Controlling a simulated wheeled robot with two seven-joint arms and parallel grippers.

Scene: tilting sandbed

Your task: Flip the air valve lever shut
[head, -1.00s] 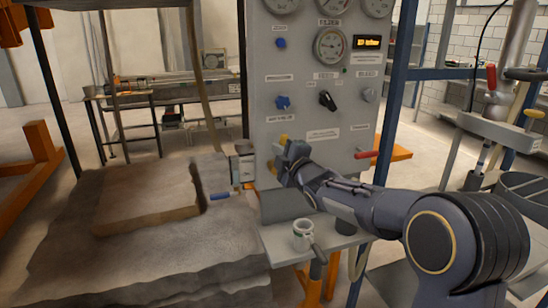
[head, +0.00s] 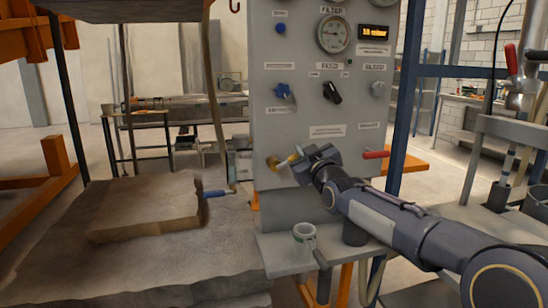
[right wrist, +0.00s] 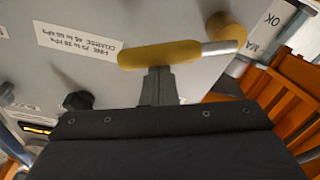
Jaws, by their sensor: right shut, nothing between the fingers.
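The air valve lever shows on the grey panel's lower left in the head view, with a round yellow hub (head: 273,162) and a yellow handle (head: 294,157) pointing right and slightly up. In the right wrist view the yellow handle (right wrist: 160,54) is joined by a metal rod to the hub (right wrist: 225,30). My right gripper (head: 301,164) is shut and empty. Its grey fingers (right wrist: 157,75) meet the handle's side in the picture; I cannot tell whether they press on it. My left gripper is out of view.
The panel (head: 265,110) carries gauges, knobs and a red-handled lever (head: 376,154) right of my gripper. The sandbed (head: 60,255) with a sand block lies left.

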